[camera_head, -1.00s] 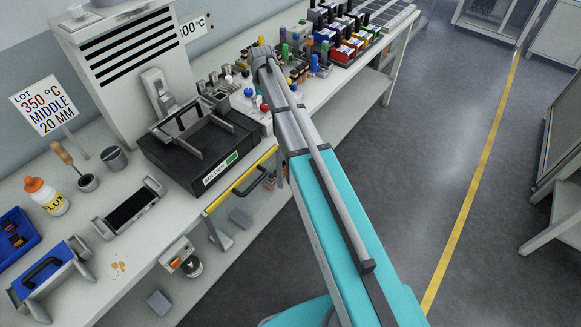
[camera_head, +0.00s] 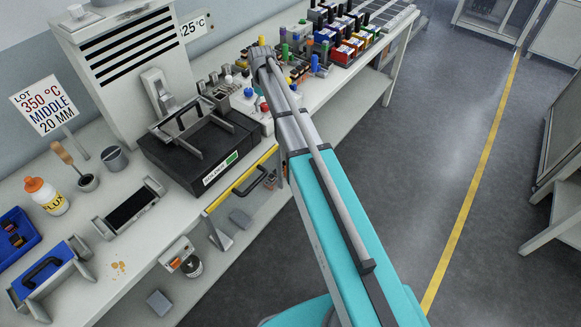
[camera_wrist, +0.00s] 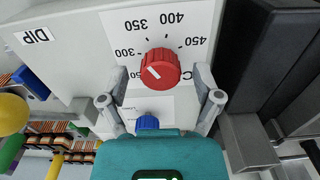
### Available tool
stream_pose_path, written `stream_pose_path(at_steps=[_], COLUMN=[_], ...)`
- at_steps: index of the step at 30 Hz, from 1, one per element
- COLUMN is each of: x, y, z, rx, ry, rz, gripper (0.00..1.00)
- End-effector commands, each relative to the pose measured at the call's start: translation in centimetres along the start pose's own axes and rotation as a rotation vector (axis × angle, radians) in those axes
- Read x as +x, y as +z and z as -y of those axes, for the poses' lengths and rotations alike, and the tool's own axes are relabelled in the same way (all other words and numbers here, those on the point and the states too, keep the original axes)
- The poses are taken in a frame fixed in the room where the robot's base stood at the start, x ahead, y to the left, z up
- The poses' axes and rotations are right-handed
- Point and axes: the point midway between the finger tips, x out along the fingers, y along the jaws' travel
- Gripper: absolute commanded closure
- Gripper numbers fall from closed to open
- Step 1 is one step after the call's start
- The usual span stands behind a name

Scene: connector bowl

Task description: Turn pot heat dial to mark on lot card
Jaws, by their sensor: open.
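The lot card (camera_head: 50,105) on the left reads 350 °C, MIDDLE, 20 MM. The red heat dial (camera_wrist: 160,68) sits on a white scale plate marked 300, 350, 400 and 450. Its white pointer line slants toward the upper left, around the 300 to 350 side. My gripper (camera_wrist: 160,77) is open, with one finger on each side of the dial; I cannot tell whether either touches it. The solder pot (camera_head: 200,148) is a black box.
A blue knob (camera_wrist: 147,123) sits just below the dial. A black block (camera_wrist: 265,60) stands close on the right in the wrist view. A flux bottle (camera_head: 46,196) and a blue tray (camera_head: 17,235) stand at the left. Coloured connectors crowd the far bench.

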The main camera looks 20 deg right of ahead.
Motion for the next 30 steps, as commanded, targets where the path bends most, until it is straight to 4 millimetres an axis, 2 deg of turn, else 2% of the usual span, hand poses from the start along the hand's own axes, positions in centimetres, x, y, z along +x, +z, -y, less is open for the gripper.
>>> stream_pose_path(at_steps=[26, 30], x=[0.0, -1.5], y=[0.0, 0.0], z=[0.0, 0.0], rx=[-0.576, -0.587], ry=[0.0, 0.0], rz=[0.0, 0.0], gripper=[0.18, 0.18])
